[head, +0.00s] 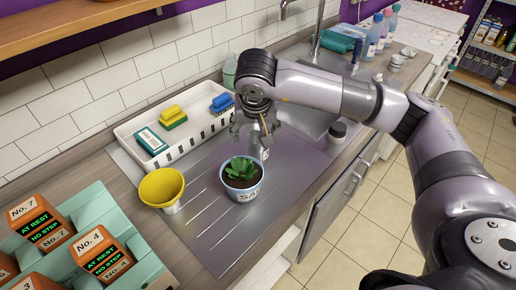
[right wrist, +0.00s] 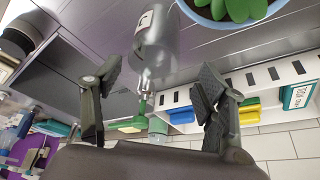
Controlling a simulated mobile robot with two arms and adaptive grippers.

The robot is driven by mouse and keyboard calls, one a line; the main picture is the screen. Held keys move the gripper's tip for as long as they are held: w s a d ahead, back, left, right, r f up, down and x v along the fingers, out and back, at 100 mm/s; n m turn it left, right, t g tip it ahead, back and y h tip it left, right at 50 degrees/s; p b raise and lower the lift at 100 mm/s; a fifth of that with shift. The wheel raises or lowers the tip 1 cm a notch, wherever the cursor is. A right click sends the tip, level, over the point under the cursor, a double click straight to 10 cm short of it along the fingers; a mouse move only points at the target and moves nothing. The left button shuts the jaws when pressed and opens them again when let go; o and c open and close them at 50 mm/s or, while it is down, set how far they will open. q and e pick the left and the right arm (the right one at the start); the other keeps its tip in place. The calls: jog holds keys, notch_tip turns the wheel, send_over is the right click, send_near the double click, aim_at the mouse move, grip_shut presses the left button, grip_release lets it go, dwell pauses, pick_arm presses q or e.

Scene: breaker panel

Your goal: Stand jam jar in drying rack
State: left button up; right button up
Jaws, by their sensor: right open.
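A clear glass container (right wrist: 157,48) with a pale label shows beyond the fingers in the right wrist view. In the head view it (head: 257,148) stands partly hidden under my right gripper; I cannot tell for sure that it is the jam jar. My right gripper (head: 255,128) is open and empty above it, with its fingers (right wrist: 160,72) spread either side of the container's line in the wrist view. A white slotted rack (head: 205,142) stands against the tiled wall, holding sponges and a teal packet. My left gripper is not in view.
Orange numbered blocks (head: 101,254) fill a teal tray at the left.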

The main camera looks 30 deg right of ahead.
aim_at(257, 142)
jog(key=x, duration=0.3)
jog(key=p+x, duration=0.1)
jog(key=x, duration=0.2)
jog(key=p+x, duration=0.1)
jog(key=shift+s+d+f+p, duration=0.15)
jog(key=shift+d+f+p, duration=0.15)
jog(key=shift+d+f, duration=0.1)
jog(key=shift+f, duration=0.3)
jog(key=shift+c, duration=0.3)
jog(key=c, duration=1.3)
jog(key=shift+r, duration=0.1)
jog(key=shift+c, duration=1)
jog(key=shift+w+r, duration=0.15)
jog(key=shift+w, duration=0.05)
